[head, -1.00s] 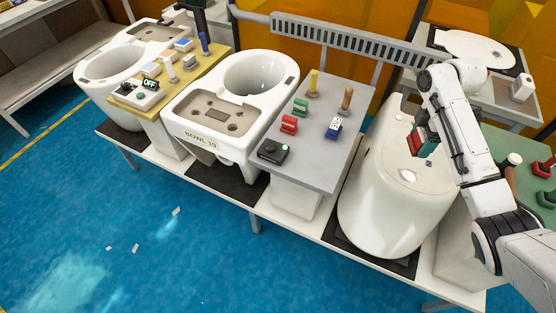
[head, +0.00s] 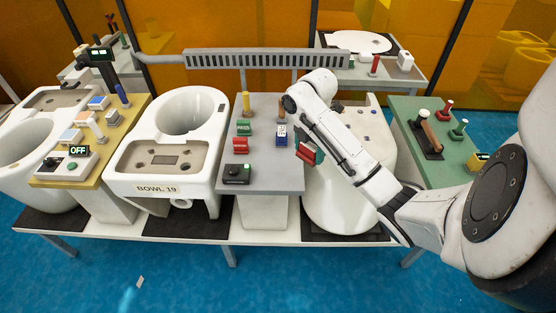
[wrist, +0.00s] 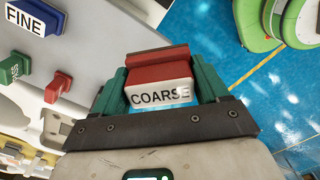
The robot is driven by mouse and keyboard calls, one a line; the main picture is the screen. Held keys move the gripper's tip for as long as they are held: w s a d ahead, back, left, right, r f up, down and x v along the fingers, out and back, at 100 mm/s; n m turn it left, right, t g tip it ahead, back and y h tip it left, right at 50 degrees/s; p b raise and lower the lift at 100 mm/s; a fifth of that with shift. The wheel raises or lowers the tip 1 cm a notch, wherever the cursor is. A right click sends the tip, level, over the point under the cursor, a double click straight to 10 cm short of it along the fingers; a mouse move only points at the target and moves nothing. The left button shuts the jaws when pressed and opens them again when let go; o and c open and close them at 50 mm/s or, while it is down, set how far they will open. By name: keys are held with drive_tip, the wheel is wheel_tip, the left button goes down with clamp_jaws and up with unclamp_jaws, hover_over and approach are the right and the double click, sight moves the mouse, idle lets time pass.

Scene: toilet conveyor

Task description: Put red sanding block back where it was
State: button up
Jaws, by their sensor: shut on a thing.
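My gripper (wrist: 162,98) is shut on a red sanding block (wrist: 158,72) with a white face marked COARSE. The block sits between the two green fingers in the wrist view. In the head view my gripper (head: 309,152) holds the block in the air by the right edge of the grey stand (head: 264,178), where the white toilet body begins. The blue block marked FINE (wrist: 38,18) stands on the grey stand; it also shows in the head view (head: 282,135).
The grey stand also carries a green stamp (head: 243,128), a red stamp (head: 240,145), a yellow-handled tool (head: 246,103) and a black button box (head: 237,173). A toilet bowl (head: 150,188) is left of it. A green stand (head: 448,171) with tools is at the right.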

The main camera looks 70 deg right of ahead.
drive_tip(key=b, duration=0.7)
hover_over(281, 165)
drive_tip(key=f, duration=0.5)
drive_tip(key=s+f, duration=0.1)
drive_tip(key=f, duration=0.1)
drive_tip(key=shift+a+f, duration=0.15)
drive_tip(key=shift+f, duration=0.1)
drive_tip(key=shift+w+f, duration=0.35)
drive_tip(key=shift+f, duration=0.05)
drive_tip(key=shift+w+f+p, duration=0.1)
drive_tip(key=shift+f+p, duration=0.3)
drive_tip(key=shift+f, duration=1.35)
drive_tip(key=shift+f, duration=0.1)
drive_tip(key=o, duration=1.2)
wheel_tip(281, 165, up, 12)
drive_tip(key=shift+r+p, duration=0.15)
drive_tip(key=shift+p, duration=0.35)
